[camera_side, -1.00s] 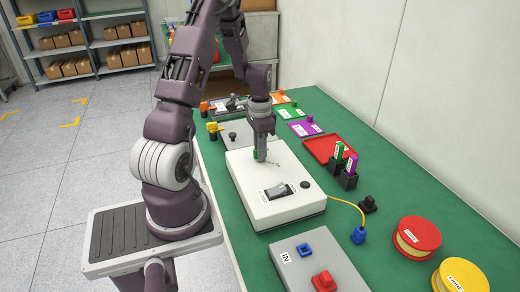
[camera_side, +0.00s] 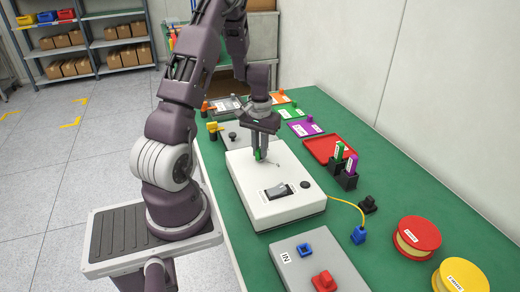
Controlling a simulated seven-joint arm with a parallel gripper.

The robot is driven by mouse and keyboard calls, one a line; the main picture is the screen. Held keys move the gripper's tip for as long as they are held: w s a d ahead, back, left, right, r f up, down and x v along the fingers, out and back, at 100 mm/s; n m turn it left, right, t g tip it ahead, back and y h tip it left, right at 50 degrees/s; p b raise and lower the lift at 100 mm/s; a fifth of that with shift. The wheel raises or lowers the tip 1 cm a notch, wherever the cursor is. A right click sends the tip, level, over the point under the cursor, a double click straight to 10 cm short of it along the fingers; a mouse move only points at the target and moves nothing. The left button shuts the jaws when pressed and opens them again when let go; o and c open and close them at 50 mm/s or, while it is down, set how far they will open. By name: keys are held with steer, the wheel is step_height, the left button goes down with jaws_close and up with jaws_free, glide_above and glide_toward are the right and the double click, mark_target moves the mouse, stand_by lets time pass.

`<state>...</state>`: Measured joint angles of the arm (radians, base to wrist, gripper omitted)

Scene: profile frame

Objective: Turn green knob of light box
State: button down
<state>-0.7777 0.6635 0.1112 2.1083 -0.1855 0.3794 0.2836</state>
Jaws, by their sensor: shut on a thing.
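The light box is a white box (camera_side: 258,208) on the green table, with a dark window and switch (camera_side: 278,191) and a black knob (camera_side: 305,184) on its top. The green knob (camera_side: 257,155) sits near the far end of its top, partly hidden by a finger. My gripper (camera_side: 261,157) points down over the box and is shut on the green knob. The gripper body is turned so that its wide side faces the camera.
A yellow cable runs from the box to a blue plug (camera_side: 358,235). A grey box (camera_side: 312,262) marked IN stands in front. Red (camera_side: 417,237) and yellow (camera_side: 462,277) spools lie at right. A red tray (camera_side: 327,149) and marker holders (camera_side: 345,178) stand behind right.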

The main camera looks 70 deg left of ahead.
steer(key=shift+n, duration=0.3)
steer(key=c, duration=1.4)
jaws_free()
steer(key=shift+c, duration=0.2)
steer(key=shift+r, duration=0.15)
step_height(320, 180, up, 7)
steer(key=shift+f, duration=0.1)
